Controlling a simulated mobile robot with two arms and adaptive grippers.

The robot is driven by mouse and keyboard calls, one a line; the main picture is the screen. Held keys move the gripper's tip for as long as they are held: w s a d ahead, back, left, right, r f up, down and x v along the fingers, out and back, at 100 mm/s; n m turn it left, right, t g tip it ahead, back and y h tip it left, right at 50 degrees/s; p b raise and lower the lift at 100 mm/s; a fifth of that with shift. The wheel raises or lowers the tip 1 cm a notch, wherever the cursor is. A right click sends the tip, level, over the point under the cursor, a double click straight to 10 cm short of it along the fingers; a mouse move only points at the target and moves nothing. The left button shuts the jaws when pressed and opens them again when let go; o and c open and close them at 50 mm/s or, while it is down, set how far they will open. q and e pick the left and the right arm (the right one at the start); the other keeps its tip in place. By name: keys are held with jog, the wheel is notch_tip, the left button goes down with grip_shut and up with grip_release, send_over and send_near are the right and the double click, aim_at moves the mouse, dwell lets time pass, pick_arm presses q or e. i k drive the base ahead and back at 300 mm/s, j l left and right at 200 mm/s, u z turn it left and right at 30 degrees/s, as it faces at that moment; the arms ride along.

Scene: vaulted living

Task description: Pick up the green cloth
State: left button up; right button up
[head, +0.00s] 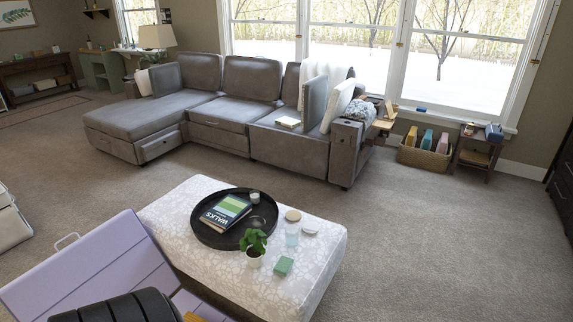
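A small green folded piece, which looks like the green cloth (284,266), lies on the patterned white ottoman (318,264) near its front right part. It is right of a small potted plant (254,243) and just below a clear glass (292,236). Nothing covers it. Neither of my grippers can be made out in the head view. A dark ribbed shape at the bottom left edge is cut off, and I cannot tell what it is.
A round black tray (213,238) with a book (226,211) sits on the ottoman. A lavender panelled piece (85,268) stands close at lower left. A grey sectional sofa (287,146) is behind. Carpet right of the ottoman is clear.

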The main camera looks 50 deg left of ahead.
aim_at(284, 264)
jog(key=i+u, duration=0.35)
jog(key=i+l+u, duration=0.3)
jog(key=i, duration=0.2)
jog(key=i+l+u, duration=0.2)
jog(key=i+u, duration=0.15)
jog(key=i+l+u, duration=0.15)
jog(key=u, duration=0.3)
jog(key=i+l+u, duration=0.25)
jog(key=u, duration=0.2)
jog(key=i+l+u, duration=0.2)
jog(key=u, duration=0.25)
jog(key=i+l+u, duration=0.1)
jog(key=l+u, duration=1.1)
jog(key=u, duration=0.15)
